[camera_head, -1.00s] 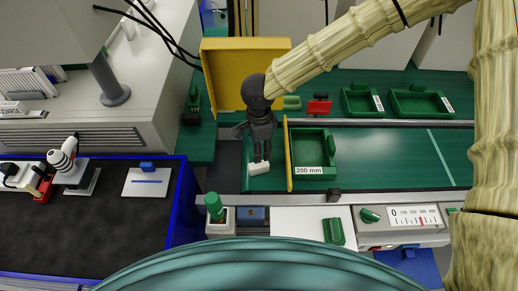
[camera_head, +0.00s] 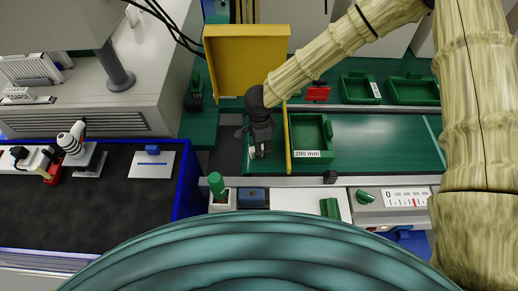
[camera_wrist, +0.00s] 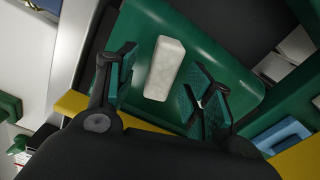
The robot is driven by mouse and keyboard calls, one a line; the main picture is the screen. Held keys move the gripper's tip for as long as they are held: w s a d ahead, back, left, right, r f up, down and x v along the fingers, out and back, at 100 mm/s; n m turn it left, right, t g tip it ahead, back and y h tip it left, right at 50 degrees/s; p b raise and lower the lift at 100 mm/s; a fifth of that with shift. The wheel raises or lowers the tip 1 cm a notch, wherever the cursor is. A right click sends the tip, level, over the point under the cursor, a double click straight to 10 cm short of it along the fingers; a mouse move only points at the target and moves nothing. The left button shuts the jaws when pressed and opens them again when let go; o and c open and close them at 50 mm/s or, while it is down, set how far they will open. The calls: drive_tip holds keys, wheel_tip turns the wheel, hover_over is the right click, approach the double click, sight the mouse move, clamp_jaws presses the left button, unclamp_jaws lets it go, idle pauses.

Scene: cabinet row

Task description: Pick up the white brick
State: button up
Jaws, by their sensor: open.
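The white brick (camera_wrist: 164,68) lies on the green belt surface (camera_wrist: 209,48). In the wrist view it sits between the two open fingers of my gripper (camera_wrist: 160,84), slightly beyond their tips, with a gap on each side. In the head view my gripper (camera_head: 260,150) points down over the left end of the green belt (camera_head: 385,142), left of a thin yellow plate. The brick is mostly hidden behind the gripper there. Nothing is held.
The yellow plate (camera_head: 287,140) stands close to the right of my gripper. A green tray (camera_head: 308,140) marked 200 mm lies beyond it. A yellow panel (camera_head: 245,62) stands behind. A green knob (camera_head: 217,186) rises at the front left.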

drive_tip(key=shift+w+f, duration=0.1)
drive_tip(key=shift+f, duration=0.8)
drive_tip(key=shift+w+f, duration=0.2)
drive_tip(key=shift+f, duration=0.1)
drive_tip(key=shift+s+r, duration=0.1)
drive_tip(key=shift+s, duration=0.05)
drive_tip(key=shift+r, duration=0.1)
drive_tip(key=c, duration=0.9)
drive_tip(key=shift+c, duration=0.2)
